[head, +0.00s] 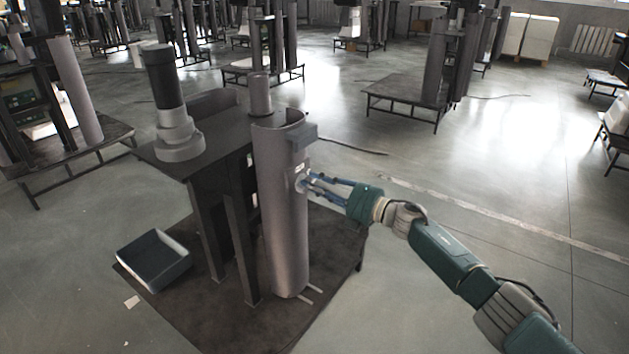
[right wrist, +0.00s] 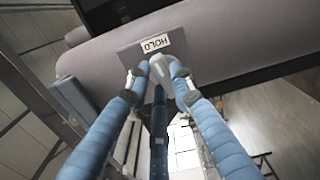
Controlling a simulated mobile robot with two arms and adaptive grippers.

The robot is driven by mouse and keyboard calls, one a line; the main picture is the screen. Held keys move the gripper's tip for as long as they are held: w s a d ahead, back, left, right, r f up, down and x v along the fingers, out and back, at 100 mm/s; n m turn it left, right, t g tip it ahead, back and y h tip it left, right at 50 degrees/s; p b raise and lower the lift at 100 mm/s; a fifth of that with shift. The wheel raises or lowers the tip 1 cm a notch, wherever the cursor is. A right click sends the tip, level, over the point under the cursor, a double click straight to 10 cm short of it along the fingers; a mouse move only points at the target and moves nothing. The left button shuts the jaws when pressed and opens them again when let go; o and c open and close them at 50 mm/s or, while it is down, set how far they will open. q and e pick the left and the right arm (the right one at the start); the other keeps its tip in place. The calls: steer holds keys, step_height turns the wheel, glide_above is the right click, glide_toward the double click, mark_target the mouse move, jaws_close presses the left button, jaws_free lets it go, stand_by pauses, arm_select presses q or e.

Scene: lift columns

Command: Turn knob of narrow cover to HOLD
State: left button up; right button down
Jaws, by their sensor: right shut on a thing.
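The narrow cover (head: 279,220) is a tall grey half-round shell standing upright beside the dark column frame in the head view. It also crosses the top of the right wrist view (right wrist: 225,45). A plate on it carries a white label reading HOLD (right wrist: 156,44), upside down in the wrist view. A small light-grey knob (right wrist: 160,68) sits beside the label. My right gripper (head: 305,181) reaches the cover from the right, and its blue fingers (right wrist: 160,78) are shut around the knob. The fingers hide part of the knob, and its pointing direction is unclear. My left gripper is not in view.
The cover stands on a dark low platform (head: 205,318). A dark open bin (head: 152,262) lies at its left. A grey stepped cylinder (head: 178,135) stands on the table top (head: 222,140). A box-like block (head: 302,137) juts from the cover above the knob.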

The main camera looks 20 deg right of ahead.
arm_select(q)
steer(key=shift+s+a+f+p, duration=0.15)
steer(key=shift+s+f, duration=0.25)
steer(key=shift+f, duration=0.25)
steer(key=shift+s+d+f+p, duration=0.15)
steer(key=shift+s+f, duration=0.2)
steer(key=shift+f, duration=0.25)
arm_select(e)
steer(key=shift+m, duration=1)
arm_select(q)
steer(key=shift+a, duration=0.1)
arm_select(e)
steer(key=c, duration=1.5)
jaws_free()
steer(key=shift+d, duration=0.1)
steer(key=v, duration=1.2)
steer(key=shift+w, duration=0.1)
